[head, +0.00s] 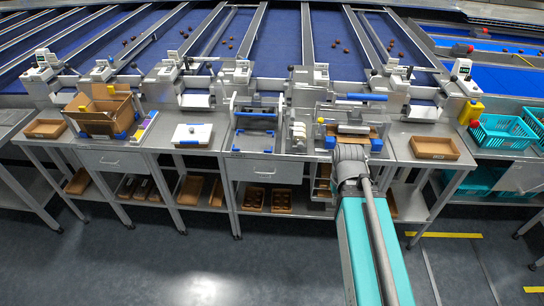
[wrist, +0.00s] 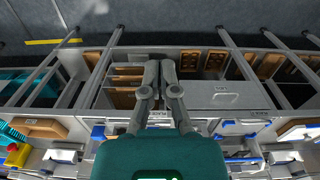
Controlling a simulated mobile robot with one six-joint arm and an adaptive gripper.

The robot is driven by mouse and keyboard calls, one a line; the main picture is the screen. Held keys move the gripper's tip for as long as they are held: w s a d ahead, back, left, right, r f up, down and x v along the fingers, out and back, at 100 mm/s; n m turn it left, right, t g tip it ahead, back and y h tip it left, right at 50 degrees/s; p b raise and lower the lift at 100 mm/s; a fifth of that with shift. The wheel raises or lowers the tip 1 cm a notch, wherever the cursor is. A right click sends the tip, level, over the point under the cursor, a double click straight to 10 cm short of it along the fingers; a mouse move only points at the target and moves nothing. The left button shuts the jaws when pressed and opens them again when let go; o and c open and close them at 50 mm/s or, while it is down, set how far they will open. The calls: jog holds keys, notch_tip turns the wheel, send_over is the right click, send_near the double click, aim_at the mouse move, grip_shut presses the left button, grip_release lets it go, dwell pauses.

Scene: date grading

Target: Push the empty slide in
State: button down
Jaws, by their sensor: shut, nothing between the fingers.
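In the wrist view, my gripper (wrist: 160,64) has its two fingers together with nothing between them. The fingers point at the front of the bench, beside a dark rack (wrist: 105,101) holding a few brown slides (wrist: 126,82) one above another. The slides lie just left of the fingers. I cannot tell whether the fingertips touch one, and which slide is empty or sticks out is unclear. In the head view, the rack's slides (head: 322,184) show small under the bench, left of my arm. My arm covers the gripper there.
A closed grey drawer (wrist: 222,95) is right of the fingers in the wrist view. Brown trays (wrist: 216,60) lie on the lower shelf. Bench legs (wrist: 107,62) stand close by on the left. In the head view, an empty brown tray (head: 434,148) sits on the bench; the floor in front is clear.

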aim_at(271, 152)
jog(key=w+a+f+n+t+h+b, duration=0.1)
jog(key=w+f+n+t+h+b, duration=0.3)
jog(key=w+n+b, duration=0.4)
jog(key=w+a+f+n+t+h+b, duration=0.2)
jog(key=w+f+n+t+b, duration=0.35)
jog(key=b, duration=0.45)
jog(key=w+a+f+n+t+y+b, duration=0.2)
jog(key=w+a+n+t+y+b, duration=0.1)
jog(key=a+n+b, duration=0.4)
jog(key=w+a+f+n+t+y+b, duration=0.2)
jog(key=a+n+t+b, duration=0.3)
jog(key=a+n+b, duration=0.3)
jog(key=w+a+f+n, duration=0.1)
jog(key=a+n, duration=0.3)
jog(key=n, duration=0.3)
jog(key=shift+w+a+y, duration=0.2)
jog(key=shift+a+y, duration=0.1)
jog(key=shift+y, duration=0.1)
jog(key=shift+f, duration=0.1)
jog(key=w, duration=1.4)
jog(key=shift+d, duration=0.2)
